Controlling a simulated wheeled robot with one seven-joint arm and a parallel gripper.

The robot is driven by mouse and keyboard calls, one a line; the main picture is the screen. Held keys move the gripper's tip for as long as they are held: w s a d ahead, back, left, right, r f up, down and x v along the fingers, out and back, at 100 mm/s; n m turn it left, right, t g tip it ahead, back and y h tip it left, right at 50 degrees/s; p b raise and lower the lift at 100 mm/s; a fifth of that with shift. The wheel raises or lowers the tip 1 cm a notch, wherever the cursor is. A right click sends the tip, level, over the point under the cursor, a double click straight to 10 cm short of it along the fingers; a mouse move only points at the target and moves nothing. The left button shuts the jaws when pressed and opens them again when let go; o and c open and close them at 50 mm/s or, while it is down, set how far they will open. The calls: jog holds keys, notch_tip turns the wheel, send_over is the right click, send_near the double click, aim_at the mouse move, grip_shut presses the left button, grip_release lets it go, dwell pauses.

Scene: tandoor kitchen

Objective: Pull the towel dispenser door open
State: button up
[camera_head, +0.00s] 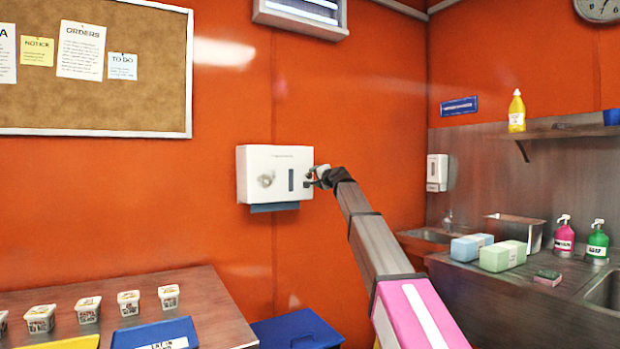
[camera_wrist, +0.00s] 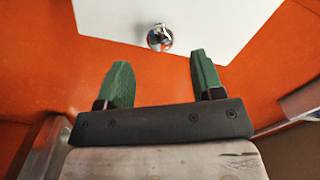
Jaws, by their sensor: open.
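The white towel dispenser (camera_head: 250,165) hangs on the orange wall, with a round knob (camera_head: 266,180) on its front, a dark window slot and a blue towel edge below. Its door looks closed. My gripper (camera_head: 312,177) is at the dispenser's right side in the head view. In the wrist view my gripper (camera_wrist: 160,80) shows two green fingers spread apart with nothing between them. The dispenser's white face (camera_wrist: 220,25) and the shiny knob (camera_wrist: 159,37) lie beyond the fingertips. The knob is apart from both fingers.
A steel table (camera_head: 215,300) with several small tubs and a blue tray stands at the lower left. A blue bin (camera_head: 298,328) is below the dispenser. A sink counter with bottles is at the right, with a soap dispenser (camera_head: 437,172) on the wall.

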aim_at(310, 176)
jog(key=x, duration=0.6)
jog(key=shift+a, duration=0.1)
jog(key=shift+s, duration=0.1)
grip_shut()
